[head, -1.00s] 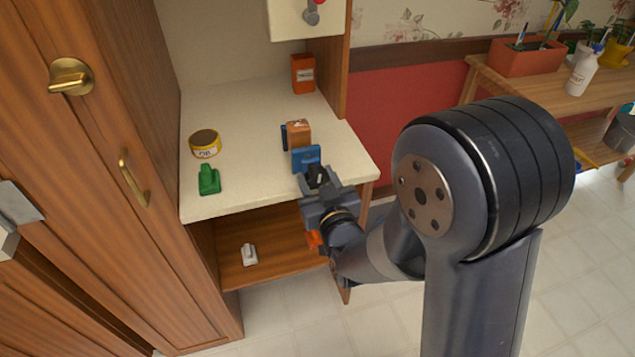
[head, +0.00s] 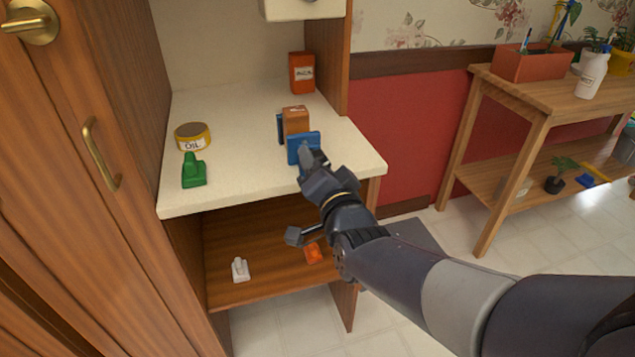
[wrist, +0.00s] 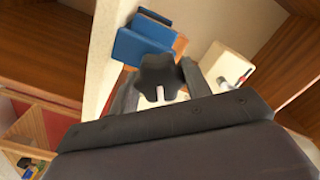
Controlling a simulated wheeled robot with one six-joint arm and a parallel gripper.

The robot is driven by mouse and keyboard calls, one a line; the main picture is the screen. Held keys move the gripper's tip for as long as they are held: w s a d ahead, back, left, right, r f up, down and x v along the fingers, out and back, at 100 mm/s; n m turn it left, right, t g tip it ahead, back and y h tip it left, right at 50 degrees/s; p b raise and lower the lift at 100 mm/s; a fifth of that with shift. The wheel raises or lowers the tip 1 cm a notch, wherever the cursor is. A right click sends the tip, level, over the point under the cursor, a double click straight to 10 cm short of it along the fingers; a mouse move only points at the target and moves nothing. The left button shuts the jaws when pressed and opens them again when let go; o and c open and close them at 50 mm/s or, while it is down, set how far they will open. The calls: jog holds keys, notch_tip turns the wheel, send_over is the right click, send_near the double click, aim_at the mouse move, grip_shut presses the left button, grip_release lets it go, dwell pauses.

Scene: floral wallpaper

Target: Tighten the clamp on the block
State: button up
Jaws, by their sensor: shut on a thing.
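The wooden block (head: 296,120) stands near the right front of the cream shelf top. The blue clamp (head: 303,147) has one jaw on the block's near side and another at its left, partly hidden. In the wrist view the clamp (wrist: 138,49) ends in a black lobed knob (wrist: 158,78). My gripper (wrist: 160,80) is shut on this knob, with one finger on each side. In the head view my gripper (head: 309,160) reaches in from the lower right and hides most of the knob. How tightly the jaws press the block cannot be told.
A yellow oil tin (head: 193,137) and a green object (head: 193,171) stand at the left. A red-orange box (head: 302,73) stands at the back. Below, a white item (head: 240,269) and an orange item (head: 313,253) lie on the lower shelf (head: 265,290). The shelf top's middle is clear.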

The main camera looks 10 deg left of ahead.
jog(key=m+b, duration=0.3)
jog(key=b, duration=0.1)
jog(key=m+b, duration=0.2)
jog(key=b, duration=0.1)
jog(key=shift+f+m, duration=0.3)
jog(key=m+b, duration=0.4)
jog(key=shift+m+b, duration=0.3)
jog(key=shift+b, duration=0.05)
jog(key=m+b, duration=0.3)
jog(key=m, duration=0.2)
jog(key=shift+r, duration=0.1)
jog(key=m+b, duration=0.1)
jog(key=m, duration=0.4)
jog(key=o, duration=1)
